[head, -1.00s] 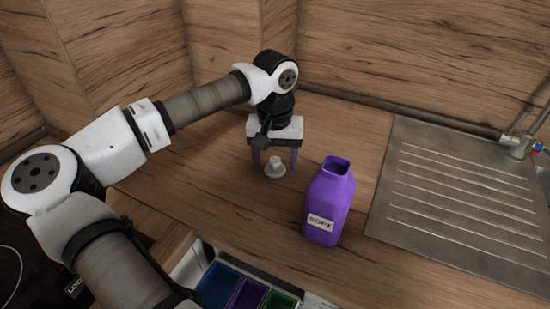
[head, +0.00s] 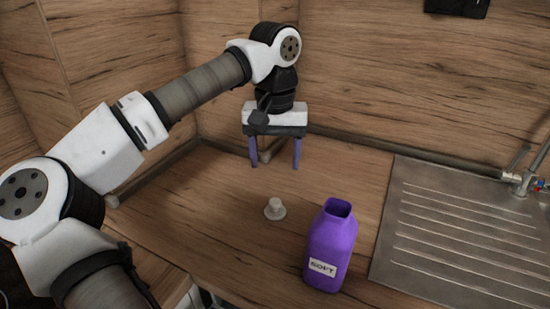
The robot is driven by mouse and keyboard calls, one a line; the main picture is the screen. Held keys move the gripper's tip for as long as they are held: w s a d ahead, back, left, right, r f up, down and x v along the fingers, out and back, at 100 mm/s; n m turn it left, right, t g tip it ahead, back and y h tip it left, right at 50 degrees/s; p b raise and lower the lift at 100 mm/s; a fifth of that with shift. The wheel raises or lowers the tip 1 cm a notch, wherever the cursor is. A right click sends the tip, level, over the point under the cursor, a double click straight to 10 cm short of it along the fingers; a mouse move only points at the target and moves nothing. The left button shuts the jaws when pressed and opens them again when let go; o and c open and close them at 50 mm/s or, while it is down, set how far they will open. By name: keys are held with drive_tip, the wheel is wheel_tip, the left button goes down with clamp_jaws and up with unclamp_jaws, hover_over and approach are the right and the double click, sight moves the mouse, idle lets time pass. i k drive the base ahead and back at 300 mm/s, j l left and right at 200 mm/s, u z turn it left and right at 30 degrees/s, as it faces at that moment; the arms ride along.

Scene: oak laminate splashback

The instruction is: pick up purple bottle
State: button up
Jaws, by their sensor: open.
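The purple bottle (head: 329,245) stands upright on the wooden counter, right of the middle of the head view. Its top is open and a white label with dark letters is on its lower front. My gripper (head: 275,165) is open and empty, pointing down, with its two purple-grey fingers apart. It is above the counter, behind and to the left of the bottle, and does not touch it.
A small white cap-like piece (head: 275,209) lies on the counter left of the bottle. A ridged metal drainboard (head: 455,235) with a tap (head: 527,178) is at the right. Wooden walls close off the back and left.

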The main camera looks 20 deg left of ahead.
sight(332, 235)
drive_tip(key=k+l, duration=0.15)
drive_tip(key=k, duration=0.35)
drive_tip(key=k+l, duration=0.15)
drive_tip(key=k, duration=0.35)
